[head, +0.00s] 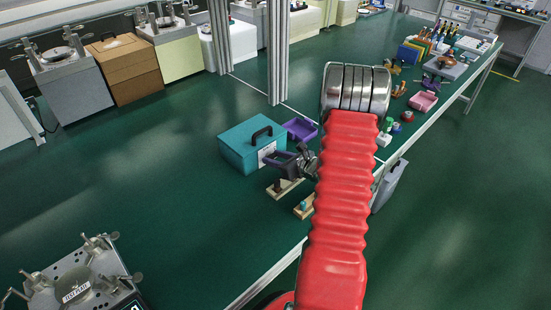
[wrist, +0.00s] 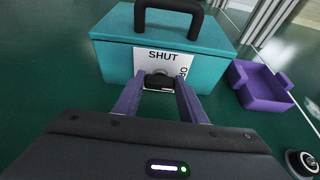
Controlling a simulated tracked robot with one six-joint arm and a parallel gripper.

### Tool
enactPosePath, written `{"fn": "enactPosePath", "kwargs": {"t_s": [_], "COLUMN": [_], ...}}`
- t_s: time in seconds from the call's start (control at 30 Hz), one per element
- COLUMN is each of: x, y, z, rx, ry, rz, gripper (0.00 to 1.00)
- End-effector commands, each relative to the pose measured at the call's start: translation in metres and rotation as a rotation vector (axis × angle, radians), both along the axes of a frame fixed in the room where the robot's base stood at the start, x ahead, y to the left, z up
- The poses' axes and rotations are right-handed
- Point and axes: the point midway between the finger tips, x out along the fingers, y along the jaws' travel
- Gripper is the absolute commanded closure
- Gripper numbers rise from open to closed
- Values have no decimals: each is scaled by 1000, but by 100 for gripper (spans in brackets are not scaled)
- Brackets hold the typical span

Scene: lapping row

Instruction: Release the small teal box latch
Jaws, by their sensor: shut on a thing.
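The small teal box (head: 237,148) stands on the green bench top, with a black carrying handle on its lid. It also fills the top of the wrist view (wrist: 118,65). Its front bears a white plate reading SHUT at the top, with a sideways word, partly hidden, at the right. The dark latch (wrist: 159,82) sits in the middle of this plate. My gripper (head: 278,160) is at the box front. In the wrist view, the purple fingers of my gripper (wrist: 159,90) are shut on the latch from both sides. The latch's exact angle is hard to tell.
A purple open tray (wrist: 262,86) stands right of the box. Small wooden blocks with fittings (head: 284,187) lie in front of it. A metal post (head: 278,60) rises behind. Several tools and small parts crowd the bench farther right. The surface left of the box is clear.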

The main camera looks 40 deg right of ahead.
Motion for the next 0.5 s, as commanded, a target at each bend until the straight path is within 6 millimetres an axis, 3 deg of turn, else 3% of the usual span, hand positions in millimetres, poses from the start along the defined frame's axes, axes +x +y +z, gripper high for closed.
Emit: {"fn": "enactPosePath", "kwargs": {"t_s": [0.03,0.07,0.1,0.3,0.5], "x": [0,0,0,0,0], "y": [0,0,0,0,0], "z": [0,0,0,0,0], "rx": [2,2,2,1,0], "ry": [0,0,0,0,0], "rz": [-1,-1,-1,-1,-1], "gripper": [85,61,58,44,44]}}
